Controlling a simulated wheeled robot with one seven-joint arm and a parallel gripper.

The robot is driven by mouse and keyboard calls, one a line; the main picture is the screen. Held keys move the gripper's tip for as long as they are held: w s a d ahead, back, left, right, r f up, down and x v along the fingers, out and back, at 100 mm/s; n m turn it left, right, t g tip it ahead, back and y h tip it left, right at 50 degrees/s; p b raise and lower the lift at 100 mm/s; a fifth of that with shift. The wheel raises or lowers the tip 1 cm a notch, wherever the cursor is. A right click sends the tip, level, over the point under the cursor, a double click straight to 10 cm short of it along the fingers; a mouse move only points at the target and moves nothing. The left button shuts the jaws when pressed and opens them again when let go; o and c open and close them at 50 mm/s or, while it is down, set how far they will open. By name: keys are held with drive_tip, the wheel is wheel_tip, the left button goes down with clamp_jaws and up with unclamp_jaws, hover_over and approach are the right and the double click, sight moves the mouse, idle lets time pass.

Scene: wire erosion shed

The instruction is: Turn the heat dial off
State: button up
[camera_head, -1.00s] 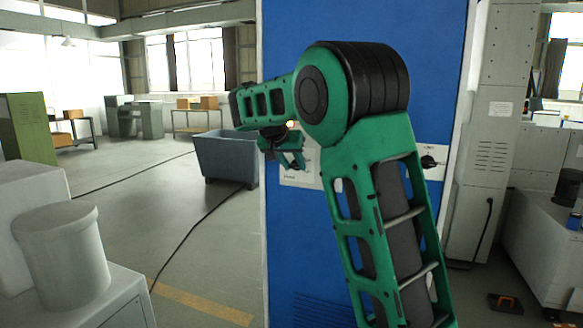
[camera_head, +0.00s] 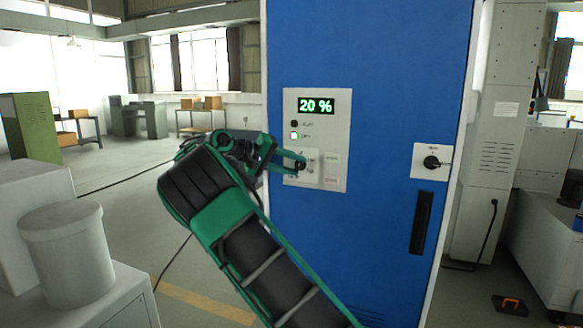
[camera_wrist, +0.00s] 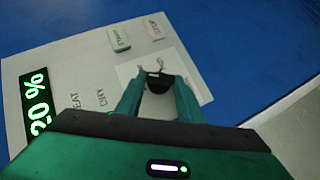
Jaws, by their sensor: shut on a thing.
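The control panel (camera_head: 338,120) is a light grey plate on a blue cabinet door, with a green display (camera_head: 316,106) reading 20 %. It also shows in the wrist view (camera_wrist: 80,75). The dial (camera_wrist: 158,83) is a dark knob low on this panel. My gripper (camera_head: 300,163) reaches it from the left in the head view. In the wrist view, the green fingers stand on both sides of the knob, and my gripper is shut on it. The fingers and arm partly hide the dial in the head view, and its exact setting is unclear.
Two small lamps sit under the display: the upper dark (camera_head: 294,123), the lower lit (camera_head: 294,136). A pale green button (camera_head: 333,158) and a reddish button (camera_head: 331,181) are beside the dial. Further right are a separate black rotary switch (camera_head: 432,162) and a black door handle (camera_head: 421,222).

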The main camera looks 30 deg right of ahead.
drive_tip(key=n+h, duration=0.1)
drive_tip(key=n+g+h, duration=0.1)
drive_tip(key=f+n+h, duration=0.1)
drive_tip(key=shift+w+a+f+n+h, duration=0.1)
drive_tip(key=shift+w+a+n+h, duration=0.2)
drive_tip(key=shift+h, duration=0.1)
drive_tip(key=shift+d, duration=0.1)
drive_tip(key=shift+s+f, duration=0.1)
idle(0.4)
drive_tip(key=o, duration=1.1)
drive_tip(key=shift+c, duration=0.2)
drive_tip(key=w+a, duration=0.1)
drive_tip(key=a, duration=0.9)
drive_tip(key=shift+w+a, duration=0.3)
drive_tip(key=shift+a, duration=0.05)
